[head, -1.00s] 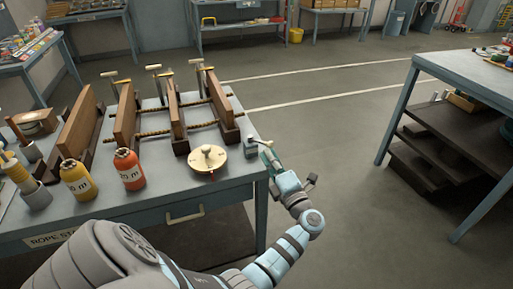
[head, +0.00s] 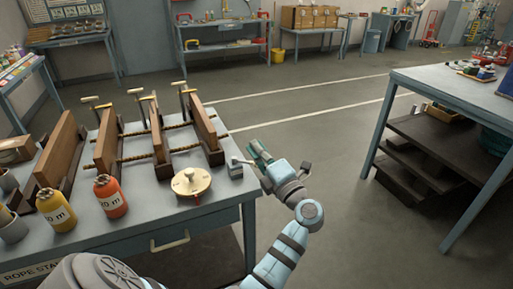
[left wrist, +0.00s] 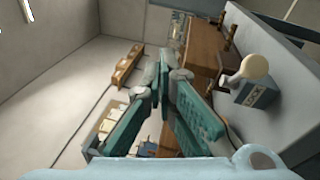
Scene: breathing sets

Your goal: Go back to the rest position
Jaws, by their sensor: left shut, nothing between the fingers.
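My left gripper (head: 262,154) is off the right edge of the rope table, beside a small grey lever block. Its teal fingers are shut with nothing between them; the fingers also show in the left wrist view (left wrist: 164,75). The block (head: 236,168) stands at the table's right edge, and its pale knob and box show in the left wrist view (left wrist: 254,88). My right gripper is in neither view.
Another table (head: 440,83) stands at the right. The floor (head: 330,120) between them is clear.

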